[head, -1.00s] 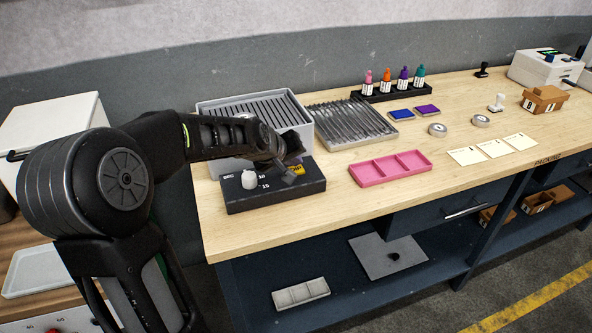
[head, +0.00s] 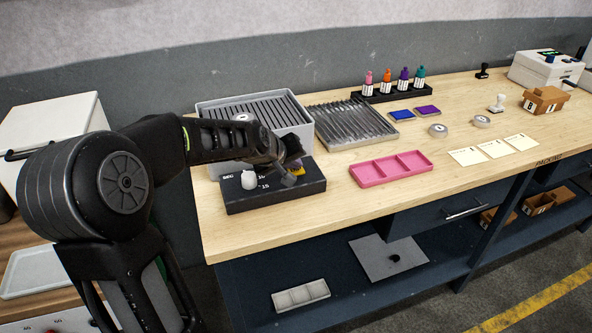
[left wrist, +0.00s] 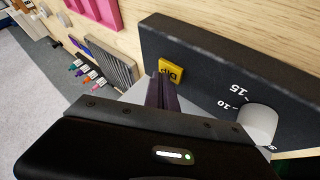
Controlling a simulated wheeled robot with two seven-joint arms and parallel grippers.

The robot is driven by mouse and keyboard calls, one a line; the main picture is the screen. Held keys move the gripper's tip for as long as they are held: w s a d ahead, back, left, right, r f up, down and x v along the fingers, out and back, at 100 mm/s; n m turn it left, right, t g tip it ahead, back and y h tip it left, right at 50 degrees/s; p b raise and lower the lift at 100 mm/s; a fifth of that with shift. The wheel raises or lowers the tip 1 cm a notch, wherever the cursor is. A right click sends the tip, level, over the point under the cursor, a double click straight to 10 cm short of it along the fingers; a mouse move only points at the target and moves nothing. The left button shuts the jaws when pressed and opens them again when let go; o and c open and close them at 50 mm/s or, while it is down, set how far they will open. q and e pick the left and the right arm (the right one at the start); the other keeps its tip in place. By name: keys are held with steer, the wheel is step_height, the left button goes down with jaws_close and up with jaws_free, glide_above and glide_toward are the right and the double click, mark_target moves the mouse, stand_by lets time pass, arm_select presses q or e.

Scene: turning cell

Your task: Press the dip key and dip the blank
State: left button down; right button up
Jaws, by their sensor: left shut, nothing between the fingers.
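The yellow key marked DIP (left wrist: 171,67) is on the black control box (head: 240,202), which stands at the bench's front left edge. My left gripper (left wrist: 162,80) is shut and empty. Its tips are right at the near edge of the key in the left wrist view; I cannot tell whether they touch it. In the head view the left gripper (head: 290,183) is over the right end of the box and mostly covers the key. A white knob (head: 249,180) stands beside printed numbers on the box. I cannot make out the blank. My right gripper is not in view.
A grey slatted bin (head: 207,112) stands behind the box, partly hidden by my arm. A ridged metal rack (head: 350,124) and a pink three-part tray (head: 391,168) are to the right. Bare bench lies in front of the pink tray.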

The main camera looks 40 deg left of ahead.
mark_target(294, 172)
arm_select(q)
steer(key=shift+f, duration=0.25)
steer(key=shift+r, duration=0.15)
steer(key=shift+r+p, duration=0.6)
steer(key=shift+r, duration=0.15)
step_height(294, 172, up, 5)
steer(key=p, duration=0.4)
stand_by(1.1)
